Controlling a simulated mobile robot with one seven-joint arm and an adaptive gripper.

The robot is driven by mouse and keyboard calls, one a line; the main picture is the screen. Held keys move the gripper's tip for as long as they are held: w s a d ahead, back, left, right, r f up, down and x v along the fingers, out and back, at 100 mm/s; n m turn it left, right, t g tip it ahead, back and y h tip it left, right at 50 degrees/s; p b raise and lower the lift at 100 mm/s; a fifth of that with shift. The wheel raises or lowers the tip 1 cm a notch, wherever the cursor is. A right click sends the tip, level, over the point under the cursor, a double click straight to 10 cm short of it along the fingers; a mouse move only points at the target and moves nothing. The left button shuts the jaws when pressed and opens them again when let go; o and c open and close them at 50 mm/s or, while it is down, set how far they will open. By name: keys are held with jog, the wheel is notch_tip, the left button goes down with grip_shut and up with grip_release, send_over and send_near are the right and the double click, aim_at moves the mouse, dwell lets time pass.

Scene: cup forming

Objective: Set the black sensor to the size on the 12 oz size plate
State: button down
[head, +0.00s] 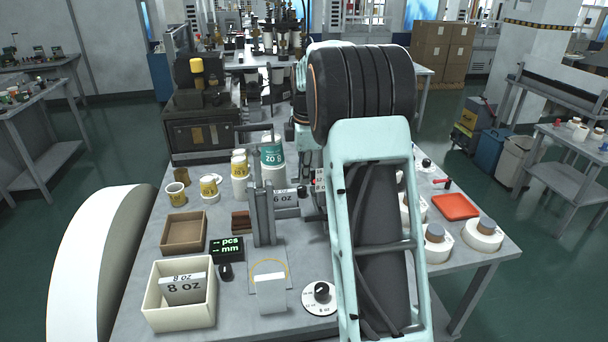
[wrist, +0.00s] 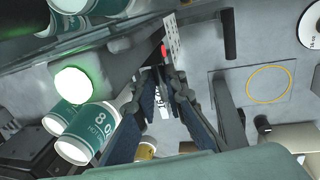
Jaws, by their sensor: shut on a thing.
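My gripper (wrist: 164,82) is shut on a small dark thing that looks like the black sensor (wrist: 157,72); the fingers hide most of it. In the head view my own arm covers the gripper. A pale plate with small print (wrist: 172,38) stands just beyond the fingertips in the wrist view, with a red spot beside it. I cannot read its size. A white plate ending in "6 oz" (head: 285,196) stands behind the grey post (head: 264,212) in the head view. I cannot make out a plate reading 12 oz.
A cream bin (head: 180,318) holds an 8 oz plate (head: 184,286). A brown tray (head: 183,249), a green display (head: 226,247), and a white dial (head: 320,307) are on the table. Paper cups (head: 272,153) stand behind the post. An orange tray (head: 456,207) lies at right.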

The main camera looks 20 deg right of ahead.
jog(key=c, duration=2)
grip_release()
jog(key=shift+o, duration=0.2)
notch_tip(320, 180, up, 12)
jog(key=s, duration=0.2)
jog(key=shift+s+a+f, duration=0.15)
jog(key=shift+a, duration=0.1)
jog(key=shift+a, duration=0.1)
